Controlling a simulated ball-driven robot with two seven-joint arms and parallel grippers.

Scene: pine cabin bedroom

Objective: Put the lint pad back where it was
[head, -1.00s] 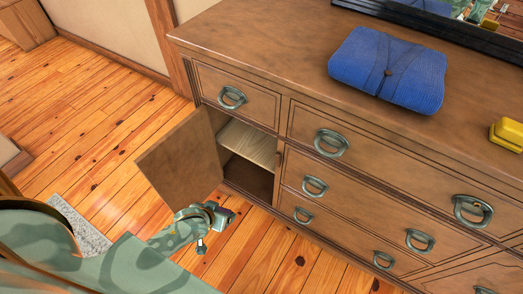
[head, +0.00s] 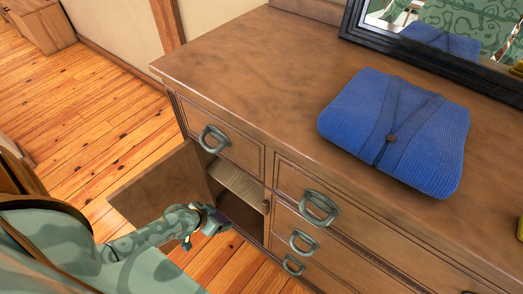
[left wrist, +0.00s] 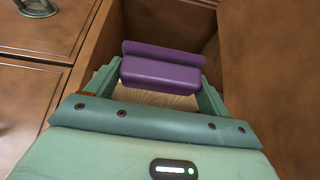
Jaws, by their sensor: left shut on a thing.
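The lint pad (left wrist: 162,72) is a purple block with a raised back edge, held between the two green fingers in the left wrist view. Only a small dark purple bit of it shows in the head view. My left gripper (head: 216,221) is shut on it at the open cupboard of the dresser, in front of the lower part of the opening. The cupboard's shelf (head: 236,184) is pale wood; a pale wooden surface also shows beneath the pad in the left wrist view. How far the pad is inside is hard to tell. My right gripper is out of view.
The cupboard door (head: 165,188) stands open to the left, close beside my left arm. A folded blue cardigan (head: 398,130) lies on the dresser top (head: 250,85) before a dark-framed mirror (head: 440,62). Drawers with ring handles (head: 319,207) are right of the opening.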

